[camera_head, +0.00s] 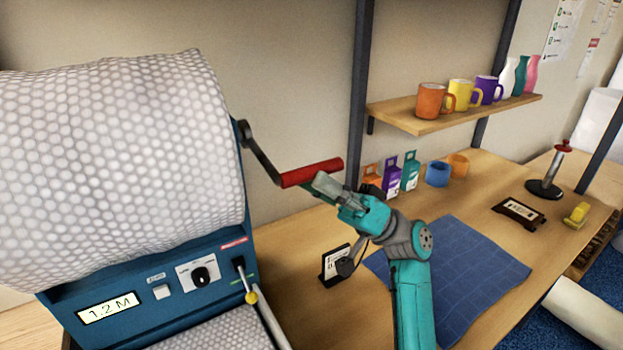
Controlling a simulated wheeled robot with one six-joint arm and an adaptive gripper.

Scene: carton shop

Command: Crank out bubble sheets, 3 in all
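The bubble wrap machine stands at the left, a blue body (150,325) under a big roll of white bubble wrap (110,160). Its display (108,307) reads 1.2 M. A crank arm (258,150) on its right side ends in a red handle (305,174). A bubble sheet (215,335) lies at the machine's front, cut off by the picture's lower edge. A lever with a yellow knob (251,297) is beside it.
The machine's panel has a dial (202,276) and a white button (161,291). A blue cutting mat (460,275) lies on the wooden bench behind my arm. A small black-framed card (335,265) stands near my wrist. A shelf (450,113) with mugs and vases is above.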

